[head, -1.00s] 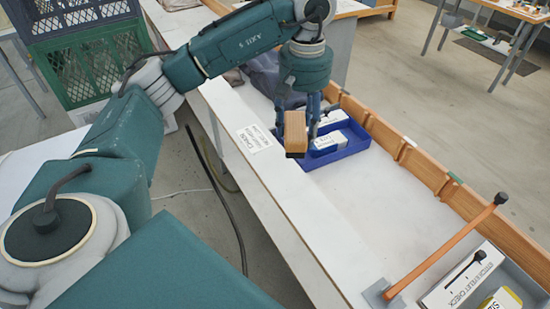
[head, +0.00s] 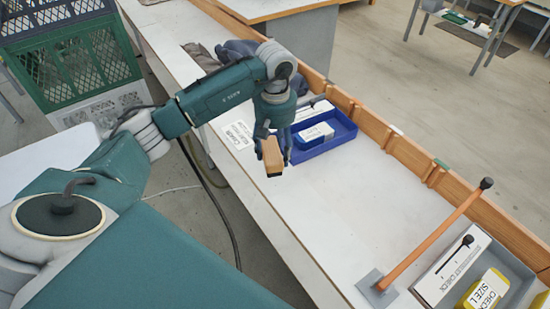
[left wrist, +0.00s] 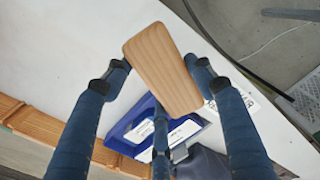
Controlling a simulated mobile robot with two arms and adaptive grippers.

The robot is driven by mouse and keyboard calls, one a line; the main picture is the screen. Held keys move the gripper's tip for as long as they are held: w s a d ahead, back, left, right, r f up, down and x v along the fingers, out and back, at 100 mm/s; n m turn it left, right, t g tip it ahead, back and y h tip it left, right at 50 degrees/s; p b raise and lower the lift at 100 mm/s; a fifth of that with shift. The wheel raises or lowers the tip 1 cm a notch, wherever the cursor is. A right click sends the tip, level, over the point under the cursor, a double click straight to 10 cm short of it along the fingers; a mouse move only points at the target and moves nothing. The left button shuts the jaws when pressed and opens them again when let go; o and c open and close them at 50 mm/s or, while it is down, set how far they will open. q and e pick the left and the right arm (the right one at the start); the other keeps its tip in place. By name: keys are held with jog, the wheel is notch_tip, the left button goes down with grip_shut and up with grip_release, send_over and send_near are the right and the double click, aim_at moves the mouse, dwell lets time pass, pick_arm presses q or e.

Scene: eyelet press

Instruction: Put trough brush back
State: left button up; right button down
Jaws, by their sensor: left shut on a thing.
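The trough brush, a block with a light wooden back and a dark underside (head: 272,157), is held in my left gripper (head: 270,138) above the white bench top. In the left wrist view the brush's wooden back (left wrist: 163,68) shows between the blue fingers of the left gripper (left wrist: 158,78), which are shut on it. The bristles are mostly hidden. My right gripper is not in view.
A white label card (head: 240,134) lies left of the gripper. A wooden rail (head: 405,150) runs along the bench's far edge. An orange rod (head: 435,235) rises slanted from a grey base, beside a grey bin with boxes. The middle of the bench (head: 345,205) is clear.

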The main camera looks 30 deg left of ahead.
pick_arm(q)
notch_tip(320, 180, down, 4)
jog(key=shift+f+p, duration=0.25)
jog(key=shift+p, duration=0.25)
jog(key=shift+f, duration=0.25)
jog(key=o, duration=1.1)
jog(key=shift+o, duration=0.2)
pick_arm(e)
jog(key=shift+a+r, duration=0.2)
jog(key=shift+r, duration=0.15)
